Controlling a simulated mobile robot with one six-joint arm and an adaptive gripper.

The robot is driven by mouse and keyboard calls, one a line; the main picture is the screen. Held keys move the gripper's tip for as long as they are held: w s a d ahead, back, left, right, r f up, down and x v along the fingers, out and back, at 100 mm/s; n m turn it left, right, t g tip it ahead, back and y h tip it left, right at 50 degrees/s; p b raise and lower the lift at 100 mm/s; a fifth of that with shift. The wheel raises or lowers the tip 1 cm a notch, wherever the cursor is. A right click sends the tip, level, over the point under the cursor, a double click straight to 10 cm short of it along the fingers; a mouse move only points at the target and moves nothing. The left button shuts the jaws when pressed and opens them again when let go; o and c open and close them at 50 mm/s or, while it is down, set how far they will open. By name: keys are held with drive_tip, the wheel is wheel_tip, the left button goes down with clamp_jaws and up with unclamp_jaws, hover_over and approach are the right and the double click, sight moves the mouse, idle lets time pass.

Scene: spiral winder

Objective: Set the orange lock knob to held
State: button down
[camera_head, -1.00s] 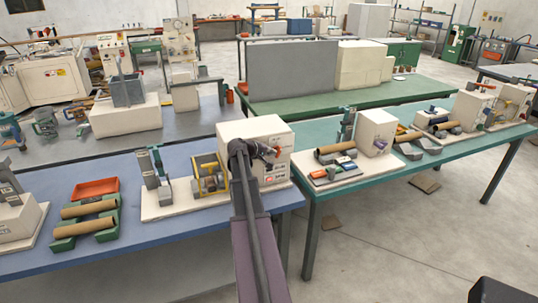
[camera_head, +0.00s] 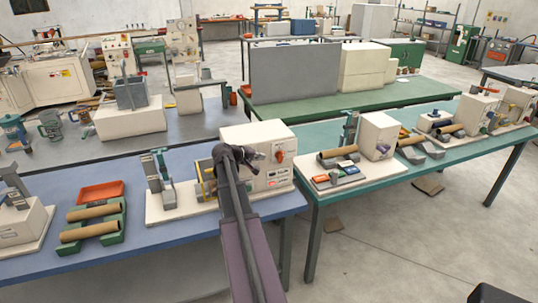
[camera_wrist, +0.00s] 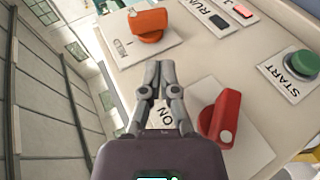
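The orange lock knob (camera_wrist: 148,25) sits on a white plate marked HELD, at the top of the wrist view. Its handle lies roughly across the picture, tilted slightly. My gripper (camera_wrist: 160,66) has its two fingers together with nothing between them. Its tips point toward the orange knob and are apart from it in the picture. In the head view my gripper (camera_head: 256,158) is at the front of the cream winder box (camera_head: 258,134). I cannot make out the orange knob for certain there.
A red knob (camera_wrist: 220,118) beside an ON label is close to the right finger. A green START button (camera_wrist: 303,61) is at the right of the panel. Yellow-framed parts (camera_head: 206,180) stand left of the box. Cardboard tubes (camera_head: 88,231) lie further left.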

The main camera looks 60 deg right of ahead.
drive_tip(key=f+p+v, duration=0.1)
drive_tip(key=v, duration=0.5)
drive_tip(key=shift+w+a+r+p, duration=0.2)
drive_tip(key=shift+w+a+p, duration=0.15)
drive_tip(key=shift+a, duration=0.1)
drive_tip(key=w+a+f+n+t+y, duration=0.1)
drive_tip(key=w+a+f+t+y, duration=0.2)
drive_tip(key=a, duration=1)
drive_tip(key=w+a+f+n+y, duration=0.1)
drive_tip(key=a+f+y, duration=0.25)
drive_tip(key=a, duration=1.05)
drive_tip(key=s+a+f+n+y, duration=0.1)
drive_tip(key=s+a+y, duration=0.1)
drive_tip(key=a, duration=1.1)
drive_tip(key=s+a+f+n+y, duration=0.2)
drive_tip(key=s+a+y, duration=0.1)
drive_tip(key=a, duration=1.1)
drive_tip(key=shift+s+f+y, duration=0.25)
drive_tip(key=shift+f+y, duration=0.1)
drive_tip(key=shift+d, duration=0.1)
